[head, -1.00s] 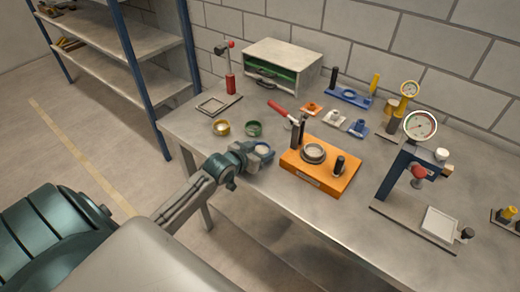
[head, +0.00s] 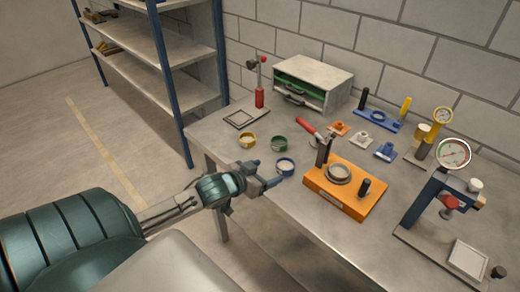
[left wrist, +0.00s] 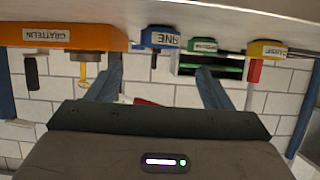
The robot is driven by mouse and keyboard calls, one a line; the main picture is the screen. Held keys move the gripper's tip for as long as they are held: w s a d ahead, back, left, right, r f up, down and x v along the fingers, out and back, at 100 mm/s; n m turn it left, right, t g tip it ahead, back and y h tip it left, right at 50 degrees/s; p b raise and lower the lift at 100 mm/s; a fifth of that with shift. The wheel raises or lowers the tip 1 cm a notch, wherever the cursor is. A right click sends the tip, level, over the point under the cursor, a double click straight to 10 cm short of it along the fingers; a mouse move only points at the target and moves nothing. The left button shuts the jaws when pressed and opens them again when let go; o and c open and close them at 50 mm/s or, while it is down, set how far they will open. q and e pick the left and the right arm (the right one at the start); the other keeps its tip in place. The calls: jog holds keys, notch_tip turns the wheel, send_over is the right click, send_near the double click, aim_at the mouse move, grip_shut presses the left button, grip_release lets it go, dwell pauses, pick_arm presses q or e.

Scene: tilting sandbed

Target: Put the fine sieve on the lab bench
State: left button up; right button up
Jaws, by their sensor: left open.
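The fine sieve is a blue ring (head: 285,166) standing flat on the lab bench (head: 262,207) near its front left edge. In the left wrist view, which is upside down, its blue side (left wrist: 160,38) carries the label FINE. My left gripper (head: 268,178) is at the bench's front edge, just short of the sieve. Its fingers (left wrist: 158,85) are open with nothing between them, and the sieve appears beyond their tips. My right gripper is not in view.
A green ring (head: 278,143) and a yellow ring (head: 247,141) stand behind the sieve. An orange block (head: 350,198) with a red lever is close on the right. A gauge press (head: 437,200) stands further right. Bench space in front of the orange block is clear.

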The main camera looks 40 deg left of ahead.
pick_arm(q)
jog(key=shift+v, duration=1)
dwell(0.5)
jog(key=shift+c, duration=0.2)
